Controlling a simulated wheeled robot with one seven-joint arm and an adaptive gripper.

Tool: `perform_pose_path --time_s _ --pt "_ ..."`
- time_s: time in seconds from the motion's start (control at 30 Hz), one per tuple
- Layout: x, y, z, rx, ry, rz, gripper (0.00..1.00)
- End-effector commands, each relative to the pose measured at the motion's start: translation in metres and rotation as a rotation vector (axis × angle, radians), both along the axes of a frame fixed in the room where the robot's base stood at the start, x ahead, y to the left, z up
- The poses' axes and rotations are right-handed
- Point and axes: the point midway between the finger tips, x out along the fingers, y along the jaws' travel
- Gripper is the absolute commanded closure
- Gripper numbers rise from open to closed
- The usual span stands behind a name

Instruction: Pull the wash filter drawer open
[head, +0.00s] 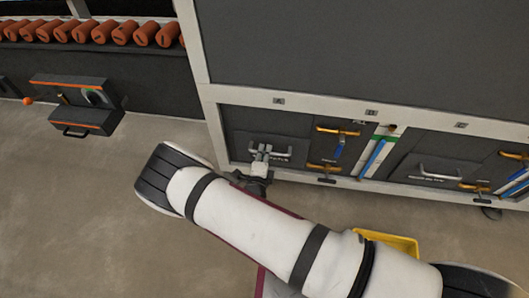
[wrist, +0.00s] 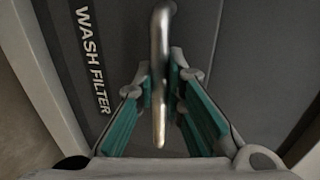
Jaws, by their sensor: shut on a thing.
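The wash filter drawer (head: 240,139) is a dark grey front low in the left bay of the washer cabinet, with a pale metal bar handle (head: 280,156). In the head view the drawer front looks level with the panel around it. In the wrist view, white "WASH FILTER" lettering (wrist: 92,60) is on the dark front, left of the handle (wrist: 160,45). My gripper (wrist: 160,82) is shut on the handle, with one teal-padded finger on each side. In the head view my gripper (head: 261,160) covers part of the handle.
Orange handles (head: 338,130) and a blue-handled valve (head: 338,149) are just right of the drawer. Another panel with a handle (head: 438,173) is farther right. A yellow bin (head: 392,240) lies partly behind my arm. The floor in front is mostly clear.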

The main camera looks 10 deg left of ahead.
Motion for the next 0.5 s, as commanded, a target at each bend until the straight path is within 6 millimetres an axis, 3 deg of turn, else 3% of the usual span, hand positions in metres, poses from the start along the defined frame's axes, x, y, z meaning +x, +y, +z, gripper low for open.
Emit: perform_pose_path --time_s 0.27,0.5 --pt "-0.016 0.001 0.001 -0.002 0.001 0.002 1.00" --pt "-0.064 0.003 0.001 -0.002 0.003 0.006 1.00"
